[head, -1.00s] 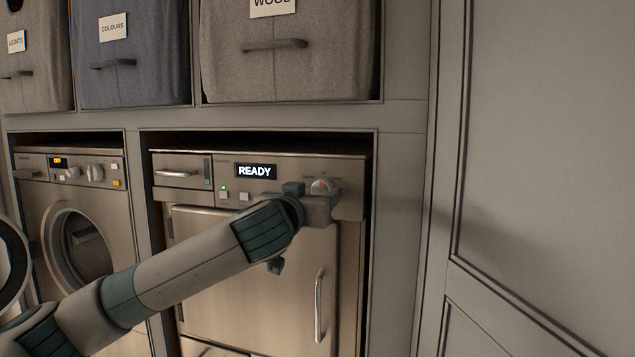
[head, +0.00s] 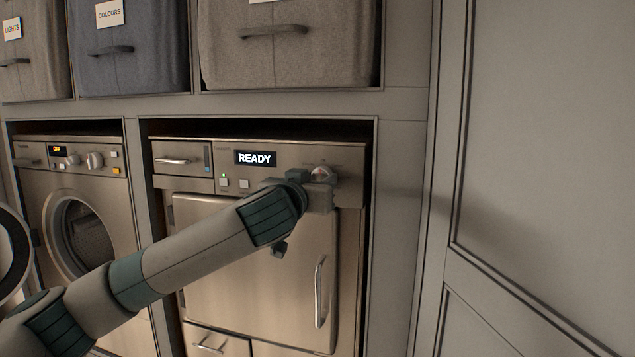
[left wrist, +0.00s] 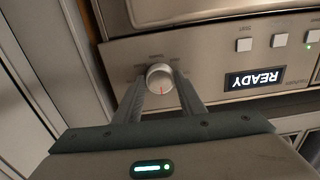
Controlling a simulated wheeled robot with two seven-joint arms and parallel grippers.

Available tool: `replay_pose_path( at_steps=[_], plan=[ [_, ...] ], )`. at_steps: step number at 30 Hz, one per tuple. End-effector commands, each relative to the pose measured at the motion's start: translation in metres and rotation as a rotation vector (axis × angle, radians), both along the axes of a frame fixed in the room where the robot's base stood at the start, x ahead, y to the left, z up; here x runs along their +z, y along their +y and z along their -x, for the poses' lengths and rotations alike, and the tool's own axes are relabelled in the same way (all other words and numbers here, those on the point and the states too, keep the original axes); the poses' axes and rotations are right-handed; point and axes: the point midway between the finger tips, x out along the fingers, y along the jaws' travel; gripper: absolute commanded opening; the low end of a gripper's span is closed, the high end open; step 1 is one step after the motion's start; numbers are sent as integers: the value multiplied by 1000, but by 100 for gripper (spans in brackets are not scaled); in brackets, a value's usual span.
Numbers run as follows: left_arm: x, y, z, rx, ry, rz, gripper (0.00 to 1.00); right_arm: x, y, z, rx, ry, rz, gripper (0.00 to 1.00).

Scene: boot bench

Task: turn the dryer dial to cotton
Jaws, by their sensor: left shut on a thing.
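The dryer (head: 250,240) has a silver round dial (head: 322,172) at the upper right of its front panel. The dryer's display (head: 256,158) reads READY. My left gripper (left wrist: 162,84) is shut on the dial, one finger on each side. In the head view its hand covers the lower part of the dial. My right gripper is not in view.
A washer (head: 75,185) with its display at OFF stands left of the dryer. Fabric bins (head: 290,65) sit on the shelf above. A panelled grey wall or door (head: 545,150) is at the right. The dryer's door handle (head: 320,290) is below the dial.

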Motion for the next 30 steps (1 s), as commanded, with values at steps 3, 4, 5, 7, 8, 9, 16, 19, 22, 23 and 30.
replay_pose_path(
  at_steps=[3,4,5,7,8,9,16,19,22,23,30],
  plan=[
    [-2,0,0,0,-8,-22,14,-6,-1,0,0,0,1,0],
    [-2,0,0,0,-11,-30,14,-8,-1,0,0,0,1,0],
    [-2,0,0,0,-14,-40,14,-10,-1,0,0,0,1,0],
    [-3,0,0,0,-23,-65,14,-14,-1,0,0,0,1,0],
    [-3,0,0,0,-27,-79,14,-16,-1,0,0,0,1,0],
    [-4,0,0,-1,-33,-98,14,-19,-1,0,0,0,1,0],
    [-2,0,0,0,-78,-242,14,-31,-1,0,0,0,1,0],
    [-2,0,0,0,-105,-321,14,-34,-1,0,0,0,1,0],
    [-1,0,0,0,-133,-406,14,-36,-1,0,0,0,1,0],
    [-1,0,0,0,-141,-431,14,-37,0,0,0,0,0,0],
    [0,0,0,1,-198,-606,14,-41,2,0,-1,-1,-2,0]
  ],
)
